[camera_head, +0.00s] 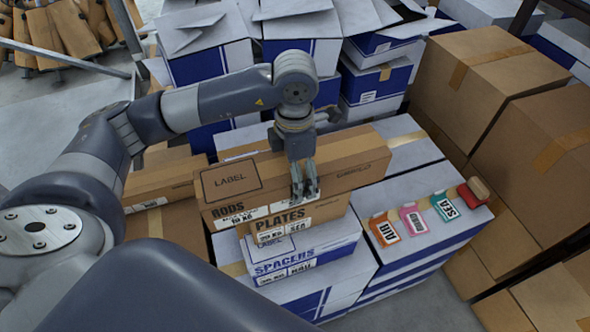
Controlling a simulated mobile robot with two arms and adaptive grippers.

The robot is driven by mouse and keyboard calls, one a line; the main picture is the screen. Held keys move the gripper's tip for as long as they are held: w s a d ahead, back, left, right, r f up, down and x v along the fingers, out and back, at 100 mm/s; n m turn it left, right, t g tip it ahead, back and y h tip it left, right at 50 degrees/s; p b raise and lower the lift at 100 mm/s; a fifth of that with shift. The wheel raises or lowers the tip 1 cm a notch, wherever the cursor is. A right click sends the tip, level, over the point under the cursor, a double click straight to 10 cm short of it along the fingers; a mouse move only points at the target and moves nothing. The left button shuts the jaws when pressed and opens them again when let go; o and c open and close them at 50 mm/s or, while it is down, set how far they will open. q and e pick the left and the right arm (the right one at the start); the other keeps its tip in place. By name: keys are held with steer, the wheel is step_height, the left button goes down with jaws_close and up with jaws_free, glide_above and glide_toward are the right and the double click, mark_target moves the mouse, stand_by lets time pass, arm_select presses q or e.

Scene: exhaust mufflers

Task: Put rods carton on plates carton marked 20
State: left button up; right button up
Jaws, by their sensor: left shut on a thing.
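The rods carton (238,184) is a long brown box with a LABEL panel and RODS print on its front. My left gripper (305,188) comes down from above and is shut on it right of its middle, its fingers showing over the front face. The plates carton (297,216) is a smaller brown box directly below it. The rods carton hides the plates carton's top, and I cannot tell whether the two touch. The plates carton sits on the white and blue spacers carton (300,257). The small printed weights are hard to read. My right gripper is not in view.
Orange AIR (384,231), pink (413,220) and green SEA (444,206) tags lie on white-blue boxes at the right, near a red stamp (473,192). Large brown boxes (480,80) stand at right. White-blue boxes fill the back; another brown carton (165,185) lies at left.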

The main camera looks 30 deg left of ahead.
arm_select(q)
steer(key=shift+f, duration=0.1)
steer(key=o, duration=1.8)
steer(key=shift+r, duration=0.4)
step_height(320, 180, up, 10)
steer(key=shift+f+b, duration=0.2)
steer(key=shift+b, duration=0.85)
steer(key=shift+r, duration=0.95)
